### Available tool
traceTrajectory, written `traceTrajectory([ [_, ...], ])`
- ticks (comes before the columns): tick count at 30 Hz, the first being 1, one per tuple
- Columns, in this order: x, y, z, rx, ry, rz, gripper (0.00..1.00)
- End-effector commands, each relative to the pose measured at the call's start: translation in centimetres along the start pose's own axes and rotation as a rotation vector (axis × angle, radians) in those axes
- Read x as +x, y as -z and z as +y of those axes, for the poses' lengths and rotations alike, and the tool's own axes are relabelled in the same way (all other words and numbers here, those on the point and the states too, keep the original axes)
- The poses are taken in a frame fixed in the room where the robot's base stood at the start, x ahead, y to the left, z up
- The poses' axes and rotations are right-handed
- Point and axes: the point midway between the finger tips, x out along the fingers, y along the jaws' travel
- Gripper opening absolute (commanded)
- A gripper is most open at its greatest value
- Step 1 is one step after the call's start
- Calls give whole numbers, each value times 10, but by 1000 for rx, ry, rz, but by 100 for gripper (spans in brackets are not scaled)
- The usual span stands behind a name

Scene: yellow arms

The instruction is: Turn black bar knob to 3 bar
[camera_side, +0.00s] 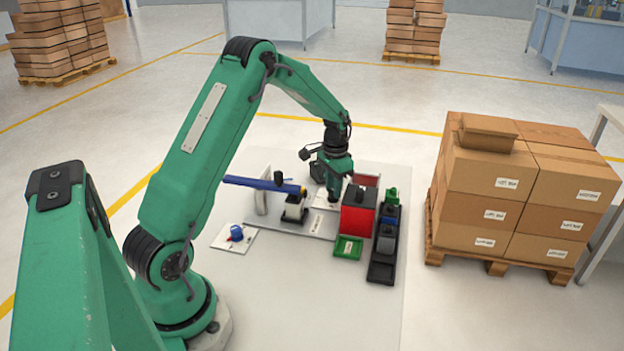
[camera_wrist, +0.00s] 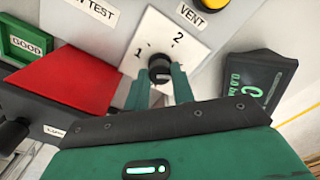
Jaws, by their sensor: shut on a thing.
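The black bar knob (camera_wrist: 159,64) sits on a white dial plate (camera_wrist: 185,36) in the wrist view. The numerals 1 and 2 show on the plate, 1 at the left and 2 above. No 3 can be made out; the lower part of the plate is covered by my gripper. My gripper (camera_wrist: 160,76) has its green fingers on either side of the knob and is shut on it. In the side view my gripper (camera_side: 333,197) points down at the white plate, and the knob is hidden there.
A dark display (camera_wrist: 248,85) reading 0.0 stands right of the dial. A yellow button (camera_wrist: 205,3) marked VENT is above. A red block (camera_side: 357,220), a green GOOD tray (camera_side: 348,247) and a black rack (camera_side: 381,271) stand close by. A blue lever (camera_side: 250,183) lies left of my gripper.

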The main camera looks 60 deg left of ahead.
Motion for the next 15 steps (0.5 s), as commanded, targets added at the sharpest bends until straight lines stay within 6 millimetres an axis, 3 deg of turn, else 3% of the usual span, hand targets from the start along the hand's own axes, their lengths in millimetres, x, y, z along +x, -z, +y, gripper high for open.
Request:
traceTrajectory([
  [14,-2,0,0,25,0,1,2],
  [15,-2,0,0,25,0,1,26],
])
